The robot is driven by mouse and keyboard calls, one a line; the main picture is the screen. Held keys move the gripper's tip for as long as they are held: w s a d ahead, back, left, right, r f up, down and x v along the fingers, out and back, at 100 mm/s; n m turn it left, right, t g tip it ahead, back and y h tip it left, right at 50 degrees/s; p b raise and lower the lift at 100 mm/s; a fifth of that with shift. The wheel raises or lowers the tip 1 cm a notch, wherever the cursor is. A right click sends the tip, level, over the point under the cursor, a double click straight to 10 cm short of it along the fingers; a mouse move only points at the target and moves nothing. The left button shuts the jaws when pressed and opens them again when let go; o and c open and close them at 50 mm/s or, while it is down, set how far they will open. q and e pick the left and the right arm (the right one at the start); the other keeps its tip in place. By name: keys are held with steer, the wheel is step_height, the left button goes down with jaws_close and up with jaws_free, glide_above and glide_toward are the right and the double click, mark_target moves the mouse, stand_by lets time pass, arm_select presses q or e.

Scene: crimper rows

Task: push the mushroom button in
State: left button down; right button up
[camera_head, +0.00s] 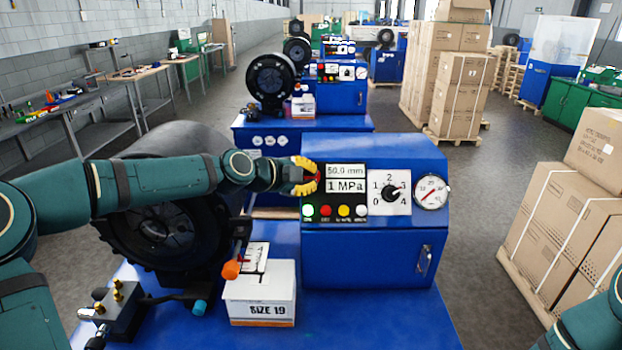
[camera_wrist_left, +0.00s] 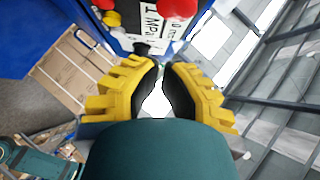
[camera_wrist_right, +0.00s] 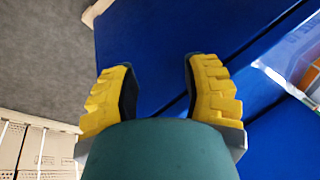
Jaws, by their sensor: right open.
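The red mushroom button (camera_head: 318,179) is on the left side of the blue machine's control panel (camera_head: 360,190), largely hidden behind my left gripper in the head view. It also shows as a red cap (camera_wrist_left: 178,6), cut by the top edge of the left wrist view. My left gripper (camera_head: 309,176) has yellow fingers with dark pads and is right at the button; I cannot tell whether it touches. Its fingertips (camera_wrist_left: 161,66) are together with nothing held. My right gripper (camera_wrist_right: 160,70) is open and empty above a blue surface.
Right of the button are a display (camera_head: 345,178), a dial knob (camera_head: 391,193) and a gauge (camera_head: 431,191); lamps (camera_head: 325,210) sit below. A SIZE 19 box (camera_head: 262,295) and orange-tipped lever (camera_head: 231,269) stand below the left arm. Cartons (camera_head: 570,225) are at right.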

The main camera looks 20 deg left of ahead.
mark_target(310, 203)
arm_select(q)
steer(key=shift+w+a+f+p, duration=0.1)
steer(key=shift+w+f+p, duration=0.05)
steer(key=shift+w+f, duration=0.4)
steer(key=shift+w+a+f+p, duration=0.1)
steer(key=shift+w+f, duration=0.2)
steer(key=shift+w, duration=0.45)
steer(key=shift+w+f+p, duration=0.15)
steer(key=shift+w+f, duration=0.3)
steer(key=shift+w, duration=0.2)
steer(key=b, duration=0.1)
steer(key=w+f+b, duration=0.1)
steer(key=shift+w+a+f+b, duration=0.2)
steer(key=shift+a+b, duration=0.05)
steer(key=shift+b, duration=0.1)
steer(key=shift+w+a, duration=0.1)
steer(key=shift+r, duration=0.1)
